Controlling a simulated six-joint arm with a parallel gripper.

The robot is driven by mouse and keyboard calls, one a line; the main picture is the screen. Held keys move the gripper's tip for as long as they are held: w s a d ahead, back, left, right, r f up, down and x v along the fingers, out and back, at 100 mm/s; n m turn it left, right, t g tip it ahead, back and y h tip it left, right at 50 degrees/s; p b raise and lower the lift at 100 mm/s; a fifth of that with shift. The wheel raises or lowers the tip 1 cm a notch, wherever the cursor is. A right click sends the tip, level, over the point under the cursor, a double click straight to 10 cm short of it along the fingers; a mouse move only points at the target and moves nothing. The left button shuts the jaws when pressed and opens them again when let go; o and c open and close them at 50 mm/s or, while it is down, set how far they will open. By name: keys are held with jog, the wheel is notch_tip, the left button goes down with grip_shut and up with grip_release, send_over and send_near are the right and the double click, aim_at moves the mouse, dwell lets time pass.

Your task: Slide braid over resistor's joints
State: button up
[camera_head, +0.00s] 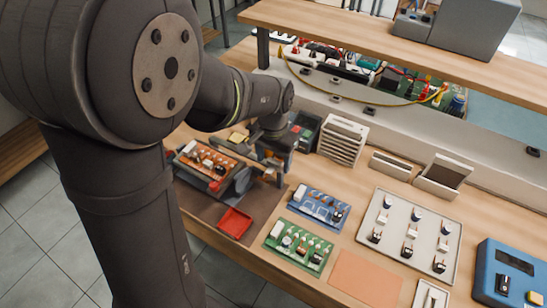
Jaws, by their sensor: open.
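My gripper (272,162) points down at the end of the dark arm, just right of a holder (215,182) with an orange-brown board (205,160) in it. Its jaws are open; the fingertips are small and partly lost against dark parts behind. The orange-brown board carries several small pale and dark components. I cannot pick out the braid or tell which component is the resistor. A green board (298,248) and a blue board (320,208) with small components lie to the right on the bench. My arm covers much of the left side.
A red tray (235,222) lies on a dark mat. A pale tray (410,235) holds several small parts in rows. A blue device (512,272) stands at right, beyond a bare orange pad (366,280). Slotted racks (342,140) and an overhead shelf (420,45) stand behind.

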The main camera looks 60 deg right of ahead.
grip_shut()
jog(key=w, duration=1.5)
jog(key=shift+w, duration=0.2)
grip_release()
jog(key=shift+r, duration=0.1)
notch_tip(320, 180, up, 17)
jog(key=shift+r, duration=0.15)
